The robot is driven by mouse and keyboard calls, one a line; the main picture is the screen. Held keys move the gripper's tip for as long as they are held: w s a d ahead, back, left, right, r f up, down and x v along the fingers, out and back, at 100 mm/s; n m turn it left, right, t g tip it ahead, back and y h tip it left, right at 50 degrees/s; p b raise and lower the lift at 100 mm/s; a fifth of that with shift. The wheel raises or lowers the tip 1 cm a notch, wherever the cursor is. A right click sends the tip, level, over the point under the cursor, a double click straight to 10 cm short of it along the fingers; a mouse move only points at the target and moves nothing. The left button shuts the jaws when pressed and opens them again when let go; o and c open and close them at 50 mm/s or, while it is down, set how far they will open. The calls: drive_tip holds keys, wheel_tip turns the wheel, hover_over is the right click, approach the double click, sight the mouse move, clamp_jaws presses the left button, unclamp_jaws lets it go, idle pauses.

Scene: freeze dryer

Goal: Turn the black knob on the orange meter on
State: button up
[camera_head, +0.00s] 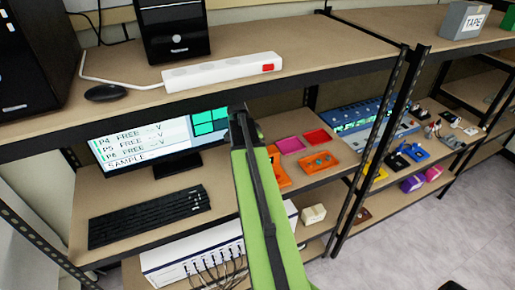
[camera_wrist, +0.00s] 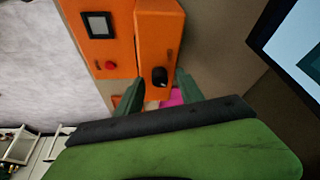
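In the wrist view an orange unit (camera_wrist: 157,35) carries a black knob (camera_wrist: 160,77) near its lower end. Beside it is an orange panel (camera_wrist: 112,60) with a dark-framed screen and a red button. My gripper (camera_wrist: 158,97) has its two dark green fingers apart, with nothing seen between them. The knob shows beyond and between the fingertips; I cannot tell whether they touch it. In the head view my green arm reaches up over the middle shelf, and orange housing (camera_head: 279,176) shows partly behind it. The knob is hidden there.
A monitor (camera_head: 160,145) and a black keyboard (camera_head: 148,215) are left of my arm. Pink (camera_head: 290,145) and orange (camera_head: 318,162) trays lie to its right. The upper shelf, holding a white power strip (camera_head: 222,71), overhangs. A shelf post (camera_head: 375,150) stands farther right.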

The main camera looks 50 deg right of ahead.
drive_tip(key=shift+r, duration=0.1)
drive_tip(key=p+v, duration=0.7)
drive_tip(key=shift+r, duration=0.15)
drive_tip(key=shift+a, duration=0.1)
drive_tip(key=shift+a, duration=0.1)
